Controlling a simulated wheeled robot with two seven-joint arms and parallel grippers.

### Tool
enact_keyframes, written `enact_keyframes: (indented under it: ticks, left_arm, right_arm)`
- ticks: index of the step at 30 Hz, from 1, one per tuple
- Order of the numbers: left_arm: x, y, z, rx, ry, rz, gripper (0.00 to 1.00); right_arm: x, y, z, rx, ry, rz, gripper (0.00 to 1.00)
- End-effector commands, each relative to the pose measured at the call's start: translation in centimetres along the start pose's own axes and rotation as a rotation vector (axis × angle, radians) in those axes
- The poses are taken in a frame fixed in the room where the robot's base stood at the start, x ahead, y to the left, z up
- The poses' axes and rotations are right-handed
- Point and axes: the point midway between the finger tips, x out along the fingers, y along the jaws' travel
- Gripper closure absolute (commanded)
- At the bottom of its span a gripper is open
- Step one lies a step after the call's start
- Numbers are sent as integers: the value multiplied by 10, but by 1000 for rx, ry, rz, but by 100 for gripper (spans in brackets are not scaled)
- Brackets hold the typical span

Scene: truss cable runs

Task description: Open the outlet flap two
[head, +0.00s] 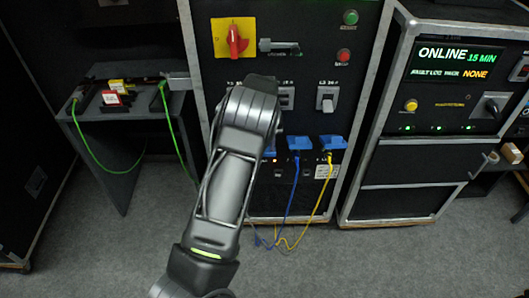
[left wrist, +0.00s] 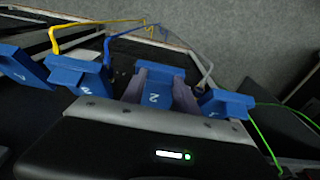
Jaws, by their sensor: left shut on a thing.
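Outlet flap two, a blue flap marked 2 (left wrist: 153,98), is in the middle of the left wrist view. The two purple-grey fingers of my left gripper (left wrist: 158,92) stand on either side of it, shut on it. How far the flap is lifted is hard to tell. In the head view my left arm (head: 232,170) reaches up to the black cabinet panel (head: 290,100) and hides its own fingers. A blue flap edge (head: 270,151) shows just right of the arm there. My right gripper is in neither view.
Neighbouring blue flaps (left wrist: 80,75) (left wrist: 225,103) stand close on both sides. A blue cable (head: 293,195) and a yellow cable (head: 318,205) hang from the outlets. A side table (head: 120,110) with green cables stands left; an ONLINE cabinet (head: 440,110) stands right.

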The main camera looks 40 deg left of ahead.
Motion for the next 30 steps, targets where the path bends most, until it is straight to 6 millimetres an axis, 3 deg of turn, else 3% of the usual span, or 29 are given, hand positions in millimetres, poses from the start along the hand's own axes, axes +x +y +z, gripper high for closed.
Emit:
enact_keyframes:
  ticks: [1,4,23,24,30]
  left_arm:
    - [-7,-2,-11,-2,29,1,100]
    - [-12,-2,-15,-3,30,2,100]
    - [-17,-2,-19,-1,27,0,100]
    - [-17,-2,-19,-1,27,0,62]
    - [-16,-1,-16,-1,20,0,46]
  right_arm:
    - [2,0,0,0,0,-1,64]
    - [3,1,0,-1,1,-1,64]
    - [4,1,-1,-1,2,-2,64]
    - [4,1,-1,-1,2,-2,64]
    - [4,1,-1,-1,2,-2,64]
